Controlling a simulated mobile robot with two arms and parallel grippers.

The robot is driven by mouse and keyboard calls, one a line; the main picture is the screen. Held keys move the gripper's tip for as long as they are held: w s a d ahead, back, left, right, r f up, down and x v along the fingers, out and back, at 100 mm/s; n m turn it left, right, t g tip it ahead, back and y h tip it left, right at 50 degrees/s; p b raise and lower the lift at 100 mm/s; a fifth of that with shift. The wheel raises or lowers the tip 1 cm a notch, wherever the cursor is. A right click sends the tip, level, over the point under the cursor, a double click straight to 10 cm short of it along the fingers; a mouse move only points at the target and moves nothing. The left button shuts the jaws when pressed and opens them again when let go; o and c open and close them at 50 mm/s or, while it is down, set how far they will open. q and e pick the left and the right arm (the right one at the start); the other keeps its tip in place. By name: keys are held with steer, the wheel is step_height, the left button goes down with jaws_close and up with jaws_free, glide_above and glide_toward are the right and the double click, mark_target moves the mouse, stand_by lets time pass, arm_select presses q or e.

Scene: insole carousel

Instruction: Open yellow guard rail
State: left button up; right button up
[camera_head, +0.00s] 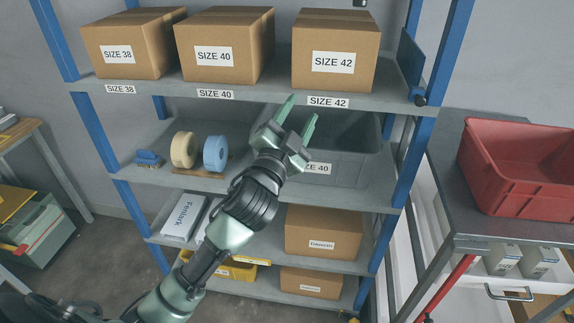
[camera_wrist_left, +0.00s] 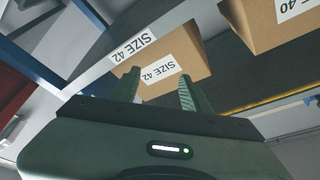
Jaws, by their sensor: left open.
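I cannot make out a yellow guard rail for certain. A thin yellow strip (camera_wrist_left: 278,102) runs along an edge below the boxes in the left wrist view. My left gripper (camera_head: 300,112) is open, with nothing between its fingers, in front of the rack just below the top shelf's edge. The SIZE 42 box (camera_head: 335,35) stands on the top shelf above it. In the left wrist view the open fingers (camera_wrist_left: 159,76) point toward the SIZE 42 box (camera_wrist_left: 172,72), apart from it as far as I can tell. My right gripper is not in view.
A grey bin (camera_head: 350,168) on the middle shelf is partly behind my gripper. Tape rolls (camera_head: 215,154) stand left of it. Blue uprights (camera_head: 425,135) frame the rack. A red crate (camera_head: 515,165) sits on a bench at right. A yellow bin (camera_head: 232,272) is low down.

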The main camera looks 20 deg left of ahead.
arm_select(q)
steer(key=s+a+f+n+g+y, duration=0.1)
steer(key=s+f+n+g, duration=0.2)
steer(key=f, duration=0.8)
steer(key=shift+s+f+g, duration=0.2)
steer(key=shift+s+g, duration=0.3)
steer(key=shift+g, duration=0.1)
